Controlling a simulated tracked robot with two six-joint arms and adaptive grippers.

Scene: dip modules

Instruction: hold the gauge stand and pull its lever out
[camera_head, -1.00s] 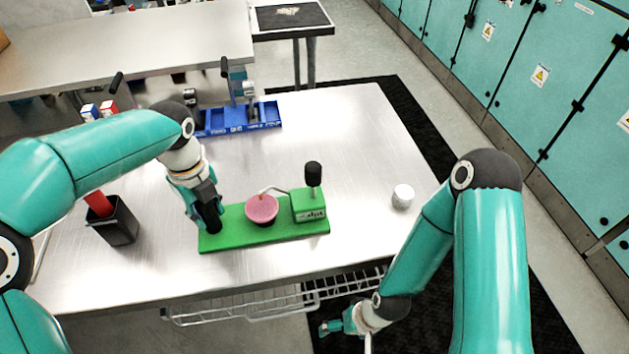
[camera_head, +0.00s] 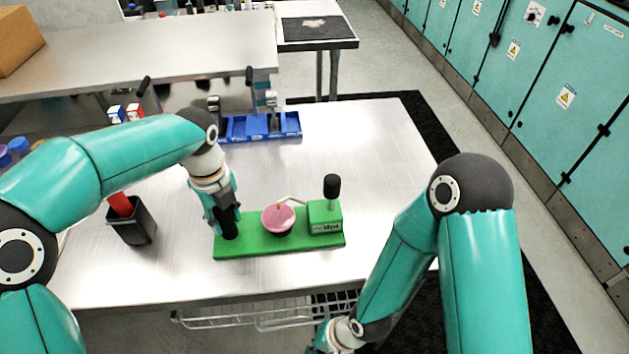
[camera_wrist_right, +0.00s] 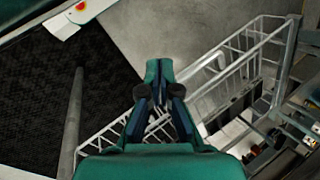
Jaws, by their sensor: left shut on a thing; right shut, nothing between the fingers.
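The gauge stand has a green base plate (camera_head: 285,246) lying flat on the steel table. It carries a pink round dial (camera_head: 278,217) in the middle and a green block (camera_head: 324,221) at the right end. A lever with a black knob (camera_head: 332,187) stands up from that block. My left gripper (camera_head: 229,226) points down at the left end of the base and is shut on the black upright grip there, which it mostly hides. My right gripper (camera_wrist_right: 160,92) is shut and empty. In the head view it is low at the bottom edge, below the table front, partly cut off.
A black bin (camera_head: 132,228) with a red item stands left of the stand. A blue tray (camera_head: 258,128) lies at the back of the table. A wire rack (camera_head: 240,318) hangs under the front edge. The table right of the stand is clear where visible.

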